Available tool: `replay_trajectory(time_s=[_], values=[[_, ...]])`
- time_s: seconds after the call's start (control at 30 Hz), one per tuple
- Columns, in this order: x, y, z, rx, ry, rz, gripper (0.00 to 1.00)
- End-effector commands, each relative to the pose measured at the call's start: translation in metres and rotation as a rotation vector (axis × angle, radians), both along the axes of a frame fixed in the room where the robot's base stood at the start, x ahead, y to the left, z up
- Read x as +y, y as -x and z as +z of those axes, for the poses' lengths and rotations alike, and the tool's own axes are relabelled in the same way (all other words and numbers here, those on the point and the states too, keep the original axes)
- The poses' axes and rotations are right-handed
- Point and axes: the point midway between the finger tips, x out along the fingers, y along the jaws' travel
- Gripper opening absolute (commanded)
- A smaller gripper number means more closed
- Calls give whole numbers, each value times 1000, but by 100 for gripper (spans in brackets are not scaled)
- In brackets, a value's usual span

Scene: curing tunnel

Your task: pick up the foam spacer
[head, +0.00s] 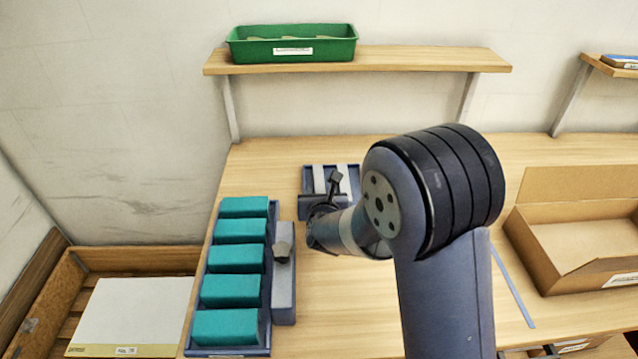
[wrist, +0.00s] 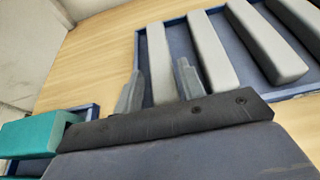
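Several pale grey bars, which look like the foam spacers, lie side by side in a shallow blue tray (wrist: 142,40). One pale grey bar (wrist: 160,60) appears between the fingertips of my gripper (wrist: 158,88) in the wrist view. My gripper is open, with its two grey fingers apart. I cannot tell whether the fingers reach down beside the bar or are still above it. In the head view the same tray shows its pale bars (head: 319,178) beyond my gripper, and my arm hides part of that area.
Several teal blocks (head: 235,259) stand in a long blue tray at left, beside a grey block with a dark knob (head: 283,282). An open cardboard box (head: 570,185) is at right. A green bin (head: 345,50) sits on the shelf above. Bare wood lies between.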

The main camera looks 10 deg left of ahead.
Motion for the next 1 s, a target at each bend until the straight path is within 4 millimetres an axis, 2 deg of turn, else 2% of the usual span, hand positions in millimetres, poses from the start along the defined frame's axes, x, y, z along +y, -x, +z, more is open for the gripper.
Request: replay_trajectory(time_s=[0.3, 0.6, 1.0], values=[[8, -29, -13, 0, 0, -2, 38], [9, -31, -15, 0, -1, -1, 38], [9, -31, -14, 0, 0, -1, 6]])
